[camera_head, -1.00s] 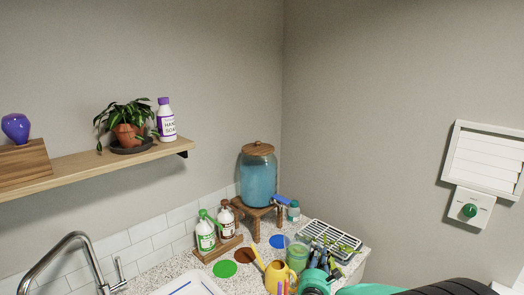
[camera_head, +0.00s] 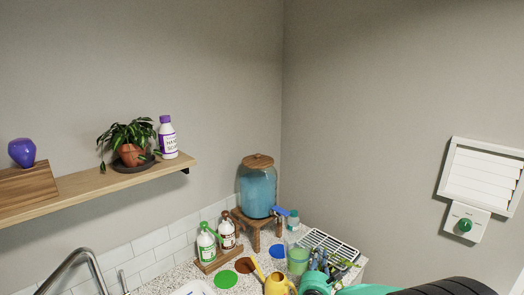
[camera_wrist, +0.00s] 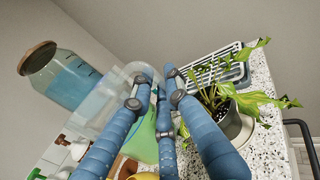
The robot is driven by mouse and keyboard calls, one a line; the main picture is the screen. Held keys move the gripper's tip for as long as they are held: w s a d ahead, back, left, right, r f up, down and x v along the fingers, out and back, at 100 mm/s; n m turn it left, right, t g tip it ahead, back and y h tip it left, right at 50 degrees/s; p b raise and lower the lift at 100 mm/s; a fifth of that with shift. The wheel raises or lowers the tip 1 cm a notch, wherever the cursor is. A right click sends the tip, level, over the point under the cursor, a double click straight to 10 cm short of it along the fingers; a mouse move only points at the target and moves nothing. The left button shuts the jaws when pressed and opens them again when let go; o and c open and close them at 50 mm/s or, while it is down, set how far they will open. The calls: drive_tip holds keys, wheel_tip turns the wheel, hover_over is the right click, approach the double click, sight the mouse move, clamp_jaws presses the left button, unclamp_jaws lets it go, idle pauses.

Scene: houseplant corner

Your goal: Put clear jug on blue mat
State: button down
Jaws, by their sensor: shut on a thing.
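The clear jug (camera_head: 297,247) is see-through, with green showing in its lower part or through it. It stands out left of my gripper (camera_head: 312,268) in the head view. In the wrist view the clear jug (camera_wrist: 112,95) lies between the blue-grey fingers of my gripper (camera_wrist: 155,85), which is shut on it. The fingers and arm hide part of the jug. The blue mat (camera_head: 277,252) is a flat disc on the counter, left of the jug and in front of the dispenser; its top looks bare. I cannot tell how high the jug's base is above the counter.
A blue-filled dispenser (camera_head: 257,190) with a tap stands on a wooden stand behind the mat. Green (camera_head: 226,280) and brown (camera_head: 245,265) mats lie to the left. A yellow watering can (camera_head: 277,285) is close in front. A potted plant (camera_wrist: 235,120) and grey rack (camera_wrist: 215,65) are right.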

sight(320, 247)
wheel_tip(320, 247, up, 9)
drive_tip(key=p, duration=0.8)
wheel_tip(320, 247, down, 5)
drive_tip(key=b, duration=0.5)
drive_tip(key=shift+w, duration=0.1)
idle(1.4)
idle(0.7)
drive_tip(key=a+r+n+y+p, duration=0.1)
drive_tip(key=a+r, duration=0.2)
drive_tip(key=a, duration=0.7)
drive_tip(key=a+r+y+p, duration=0.15)
drive_tip(key=a+r, duration=0.25)
drive_tip(key=a, duration=0.7)
drive_tip(key=a+r+n+p, duration=0.1)
drive_tip(key=a+r+p, duration=0.15)
drive_tip(key=a, duration=0.75)
drive_tip(key=s+a+f+b, duration=0.2)
drive_tip(key=f+b, duration=0.1)
drive_tip(key=f, duration=0.4)
drive_tip(key=s+a+f+y+b, duration=0.1)
drive_tip(key=s+a+f+b, duration=0.2)
drive_tip(key=f, duration=0.5)
drive_tip(key=s+a+f+n+y+b, duration=0.1)
drive_tip(key=s+a+f+b, duration=0.1)
drive_tip(key=f+b, duration=0.3)
wheel_tip(320, 247, down, 3)
drive_tip(key=shift+s+a+r+t, duration=0.1)
drive_tip(key=shift+s+a+t, duration=0.3)
drive_tip(key=shift+s, duration=0.1)
